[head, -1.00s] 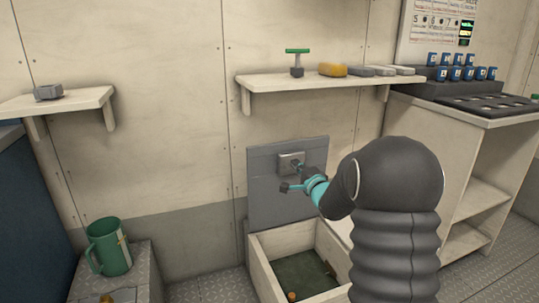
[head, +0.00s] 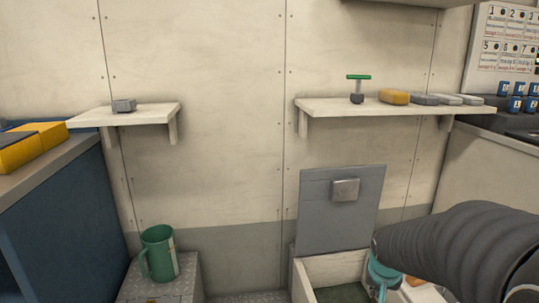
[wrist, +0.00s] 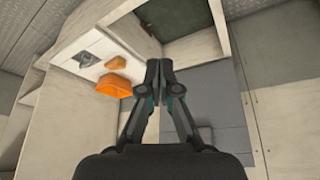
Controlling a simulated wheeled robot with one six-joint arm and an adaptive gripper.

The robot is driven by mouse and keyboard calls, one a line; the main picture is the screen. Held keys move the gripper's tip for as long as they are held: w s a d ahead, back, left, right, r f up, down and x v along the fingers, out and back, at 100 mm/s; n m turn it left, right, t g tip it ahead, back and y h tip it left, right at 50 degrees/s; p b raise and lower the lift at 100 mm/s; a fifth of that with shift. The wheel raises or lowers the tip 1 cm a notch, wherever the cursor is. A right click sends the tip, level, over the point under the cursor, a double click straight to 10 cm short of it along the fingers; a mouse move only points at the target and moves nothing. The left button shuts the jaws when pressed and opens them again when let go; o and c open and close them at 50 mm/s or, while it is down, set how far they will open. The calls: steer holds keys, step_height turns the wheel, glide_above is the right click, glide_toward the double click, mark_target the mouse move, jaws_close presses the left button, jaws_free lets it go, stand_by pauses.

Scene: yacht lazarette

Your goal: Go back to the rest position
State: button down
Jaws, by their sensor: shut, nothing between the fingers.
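My gripper (head: 378,284) shows at the lower right of the head view, in front of the pale bin; only its teal part shows beside my dark arm. In the wrist view my gripper (wrist: 158,68) has its two fingers together, with nothing between them. The pale open bin (head: 322,270) stands against the wall with a dark green floor, partly hidden by my arm. Its grey lid (head: 325,222) is raised upright against the wall and carries a square metal latch plate (head: 346,190).
A shelf (head: 345,107) holds a green-handled tool (head: 358,88), a yellow block (head: 394,97) and grey blocks. A left shelf (head: 150,116) holds a grey block (head: 124,105). A green jug (head: 158,254) stands lower left. The wrist view shows an orange container (wrist: 113,87).

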steer(key=s+a+r+n, duration=0.1)
steer(key=s+a+r, duration=0.2)
steer(key=s, duration=0.3)
steer(key=s+a+r+n+y, duration=0.1)
steer(key=s+a+r, duration=0.2)
steer(key=s, duration=0.4)
steer(key=s+a+r+n+t, duration=0.1)
steer(key=s+a+r+n, duration=0.1)
steer(key=s+a+r, duration=0.2)
steer(key=shift+s+y, duration=0.4)
steer(key=shift+s, duration=0.85)
